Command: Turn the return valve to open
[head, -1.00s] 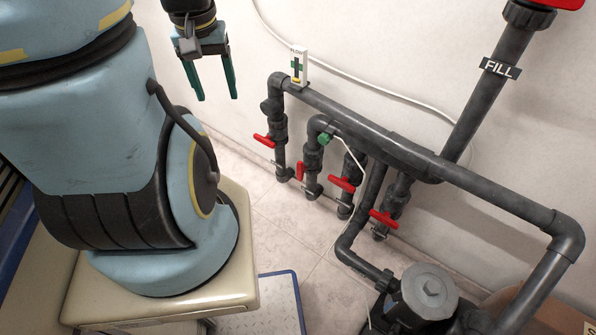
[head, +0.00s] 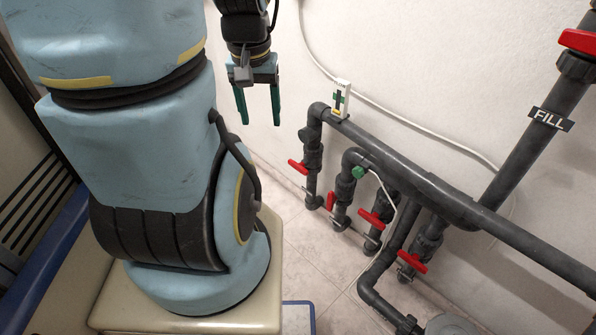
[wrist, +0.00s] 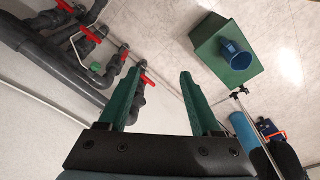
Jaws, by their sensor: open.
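Several red valve handles sit on the grey pipework by the wall: a far-left one (head: 298,167), one beside it (head: 331,202), a middle one (head: 371,219) and a right one (head: 411,262). A larger red handle (head: 580,41) is on the pipe marked FILL. I cannot read which valve is the return. My gripper (head: 259,122) is open and empty, left of and above the far-left handle, clear of the pipes. In the wrist view, my gripper's green fingers (wrist: 162,98) are spread apart, with a red handle (wrist: 147,80) beyond and between them.
A small flow gauge (head: 341,100) stands on the top pipe. A pale hose (head: 375,97) runs along the wall. Tiled floor lies open beside the pipes.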

